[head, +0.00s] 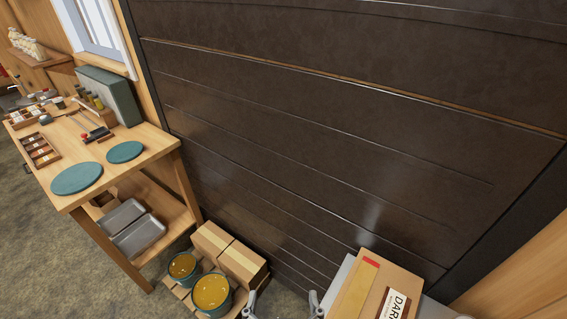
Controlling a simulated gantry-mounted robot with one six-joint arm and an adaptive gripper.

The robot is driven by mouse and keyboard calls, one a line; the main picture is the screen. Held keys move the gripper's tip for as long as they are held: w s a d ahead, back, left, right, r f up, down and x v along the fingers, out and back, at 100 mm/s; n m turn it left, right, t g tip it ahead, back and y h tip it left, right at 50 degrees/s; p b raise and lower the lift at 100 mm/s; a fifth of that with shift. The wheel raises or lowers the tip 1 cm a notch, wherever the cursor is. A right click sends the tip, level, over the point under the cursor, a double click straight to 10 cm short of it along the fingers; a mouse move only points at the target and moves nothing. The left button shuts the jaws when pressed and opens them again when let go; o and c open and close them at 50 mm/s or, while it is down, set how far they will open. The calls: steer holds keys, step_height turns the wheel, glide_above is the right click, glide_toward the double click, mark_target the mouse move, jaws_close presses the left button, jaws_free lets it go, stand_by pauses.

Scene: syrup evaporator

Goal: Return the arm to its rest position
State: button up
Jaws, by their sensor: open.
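My gripper (283,304) shows only at the bottom edge of the head view. Its two grey fingertips stand wide apart, with nothing visible between them. The rest of my arm is out of the picture. The left fingertip appears just right of the cardboard boxes (242,265) and an amber-filled pot (211,292). The right fingertip appears beside a tan box (372,289) with a red strip and a "DAR..." label. I cannot tell how far the gripper is from these things in depth.
A wooden workbench (150,148) at left holds teal discs (77,178), small trays and a teal case (109,93). Grey bins (134,229) sit on its lower shelf. A smaller amber-filled pot (183,266) stands by the boxes. A large dark panelled wall (340,120) fills the middle.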

step_height(320, 180, up, 29)
steer(key=p, duration=2.6)
steer(key=shift+r+p, duration=0.2)
steer(key=shift+p, duration=0.2)
steer(key=shift+d, duration=0.1)
